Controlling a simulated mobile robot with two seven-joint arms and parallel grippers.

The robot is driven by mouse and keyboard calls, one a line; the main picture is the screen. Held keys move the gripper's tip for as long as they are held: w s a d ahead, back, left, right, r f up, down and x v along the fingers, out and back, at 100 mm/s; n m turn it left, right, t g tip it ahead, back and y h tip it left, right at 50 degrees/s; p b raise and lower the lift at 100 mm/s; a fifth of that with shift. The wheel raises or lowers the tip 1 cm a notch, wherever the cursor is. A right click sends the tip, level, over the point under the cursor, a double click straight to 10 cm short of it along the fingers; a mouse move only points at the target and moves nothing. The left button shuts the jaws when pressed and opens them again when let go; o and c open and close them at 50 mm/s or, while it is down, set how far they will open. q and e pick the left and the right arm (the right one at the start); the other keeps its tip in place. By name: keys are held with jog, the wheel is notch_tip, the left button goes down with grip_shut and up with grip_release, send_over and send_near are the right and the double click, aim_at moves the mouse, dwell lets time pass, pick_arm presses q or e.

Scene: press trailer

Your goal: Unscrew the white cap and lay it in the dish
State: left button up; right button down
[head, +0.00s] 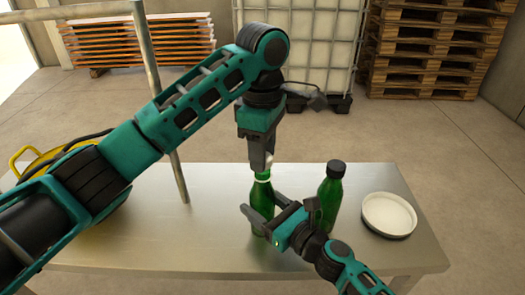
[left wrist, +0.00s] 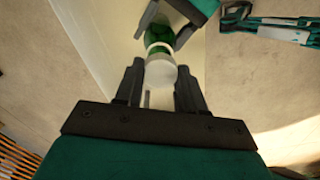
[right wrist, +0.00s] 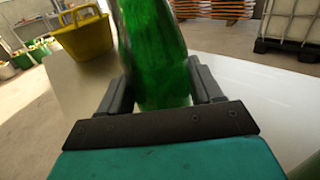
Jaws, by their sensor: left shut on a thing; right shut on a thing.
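A green bottle (head: 261,199) stands upright on the metal table, with the white cap (head: 263,175) at its top. My left gripper (head: 264,166) points down from above and is shut on the white cap, which shows between its fingers in the left wrist view (left wrist: 160,73). My right gripper (head: 262,220) is shut around the body of the same bottle, which fills the middle of the right wrist view (right wrist: 154,55). I cannot tell whether the cap is still on the thread. The round white dish (head: 389,214) lies empty at the table's right.
A second green bottle with a dark cap (head: 330,196) stands between the held bottle and the dish. A yellow basket (head: 40,158) is at the table's left end, near a metal post (head: 160,95). The table's (head: 160,235) left middle is bare.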

pick_arm(q)
jog(key=shift+r, duration=1.9)
pick_arm(e)
jog(key=shift+c, duration=0.6)
grip_release()
